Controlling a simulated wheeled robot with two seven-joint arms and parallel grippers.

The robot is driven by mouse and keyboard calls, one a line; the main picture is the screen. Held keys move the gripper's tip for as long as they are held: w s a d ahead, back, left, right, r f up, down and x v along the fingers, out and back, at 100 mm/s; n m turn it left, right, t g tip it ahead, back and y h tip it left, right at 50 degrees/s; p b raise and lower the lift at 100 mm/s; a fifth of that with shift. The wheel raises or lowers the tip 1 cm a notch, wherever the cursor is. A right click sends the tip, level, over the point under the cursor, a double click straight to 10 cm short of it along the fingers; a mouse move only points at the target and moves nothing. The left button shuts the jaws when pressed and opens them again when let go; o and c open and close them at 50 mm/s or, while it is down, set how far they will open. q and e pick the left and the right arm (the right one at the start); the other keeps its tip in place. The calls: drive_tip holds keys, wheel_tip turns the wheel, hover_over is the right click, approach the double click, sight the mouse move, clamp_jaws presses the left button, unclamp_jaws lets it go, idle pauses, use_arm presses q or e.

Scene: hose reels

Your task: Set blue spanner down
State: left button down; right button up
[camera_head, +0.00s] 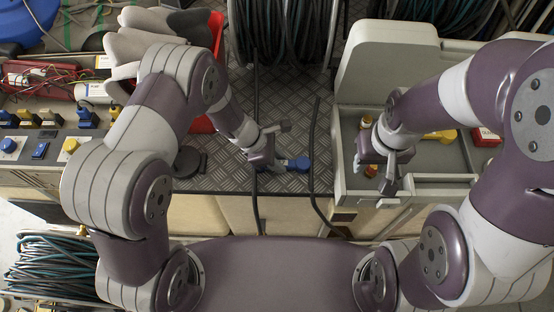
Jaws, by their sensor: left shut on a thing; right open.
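The blue spanner (298,163) shows as a short blue piece at my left gripper (282,148), over the dark diamond-plate surface (225,165). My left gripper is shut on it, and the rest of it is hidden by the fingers. I cannot tell whether the spanner touches the plate. My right gripper (381,178) is open over the front left part of the open grey toolbox (345,135). No blue shows between its fingers.
The toolbox holds a yellow item (440,135) and a red box (486,137). Black hoses (313,150) cross the plate. A red bin (216,30) and a switch panel (40,150) stand left. Hose reels (285,40) stand behind.

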use_arm(q)
drive_tip(key=shift+f, duration=0.1)
drive_tip(key=c, duration=0.9)
unclamp_jaws()
drive_tip(key=p+v, duration=0.2)
drive_tip(key=v, duration=1.1)
drive_tip(key=s+a+r+m+y, duration=0.2)
drive_tip(key=s+a+r+m, duration=0.1)
drive_tip(key=m, duration=0.3)
drive_tip(key=s+a+r+m+t+y, duration=0.1)
drive_tip(key=s+a+r+m+y, duration=0.1)
drive_tip(key=m, duration=0.4)
drive_tip(key=s+a+r+m+y, duration=0.2)
drive_tip(key=s+a+r+m, duration=0.2)
drive_tip(key=s+a+m, duration=0.1)
drive_tip(key=shift+a+r+m, duration=0.1)
drive_tip(key=shift+a+m, duration=0.35)
drive_tip(key=shift+m, duration=0.25)
